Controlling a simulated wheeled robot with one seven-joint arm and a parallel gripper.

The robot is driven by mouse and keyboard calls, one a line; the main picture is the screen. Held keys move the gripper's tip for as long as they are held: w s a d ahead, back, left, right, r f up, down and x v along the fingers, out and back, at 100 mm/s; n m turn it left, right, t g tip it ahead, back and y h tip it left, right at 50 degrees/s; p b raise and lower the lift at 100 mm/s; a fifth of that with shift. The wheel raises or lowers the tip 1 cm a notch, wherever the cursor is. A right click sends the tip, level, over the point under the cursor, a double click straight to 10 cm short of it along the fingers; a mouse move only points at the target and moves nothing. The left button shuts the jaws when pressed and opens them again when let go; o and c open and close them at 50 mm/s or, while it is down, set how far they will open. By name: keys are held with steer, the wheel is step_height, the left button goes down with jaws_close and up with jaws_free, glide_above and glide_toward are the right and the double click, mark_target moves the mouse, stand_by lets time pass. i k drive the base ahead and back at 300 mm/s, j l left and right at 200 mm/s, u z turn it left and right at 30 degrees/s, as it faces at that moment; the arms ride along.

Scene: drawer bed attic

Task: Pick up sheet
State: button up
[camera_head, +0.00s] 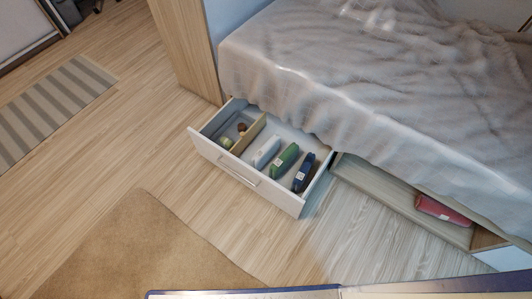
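An open drawer (205,147) sticks out from under the bed onto the floor. In its wider compartment lie a white folded cloth-like bundle (267,151), a green one (284,161) and a dark blue one (304,173), side by side and apart from my body. I cannot tell for certain which is the sheet. A rumpled greyish-white cover (360,75) also lies over the bed and hangs down its side. My gripper is not in view.
The drawer's left compartment holds small items (226,143). A red bundle (442,211) lies in the low bed compartment (385,187) at right. A wooden panel (185,45) stands at the bed's end. A brown rug (140,250) and striped rug (55,108) lie on otherwise clear floor.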

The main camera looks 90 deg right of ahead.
mark_target(297, 184)
steer(key=z, duration=1.6)
steer(key=j+z, duration=0.1)
steer(key=z, duration=0.3)
steer(key=k+z, duration=0.1)
steer(key=z, duration=0.25)
steer(key=k+j+z, duration=0.1)
steer(key=z, duration=0.3)
